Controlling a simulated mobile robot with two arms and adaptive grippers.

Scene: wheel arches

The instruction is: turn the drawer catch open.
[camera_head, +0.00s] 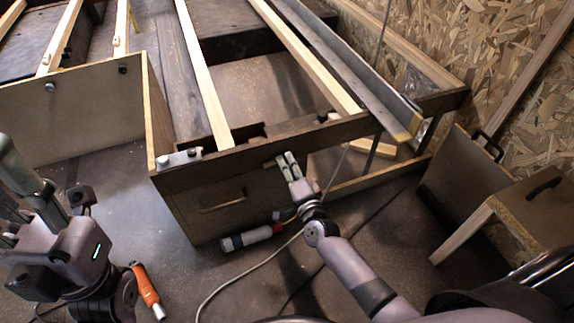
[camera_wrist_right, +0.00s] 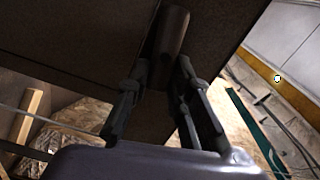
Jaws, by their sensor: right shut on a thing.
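The drawer catch (camera_head: 270,163) is a small wooden piece at the panel's upper right, mostly hidden by my right gripper (camera_head: 286,158). In the right wrist view the catch (camera_wrist_right: 173,32) is a brown rounded bar, and my right gripper (camera_wrist_right: 160,75) is shut on its lower part, with a finger on each side. My left gripper (camera_head: 40,180) is at the left edge, away from the drawer; its fingertips are not clear.
An orange-handled tool (camera_head: 146,290) and a white-and-grey cylinder (camera_head: 247,238) lie on the floor. A cable (camera_head: 236,268) runs across the floor. Wooden slats (camera_head: 205,75) cross the bench frame. Cabinet pieces with black handles (camera_head: 543,188) stand at the right.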

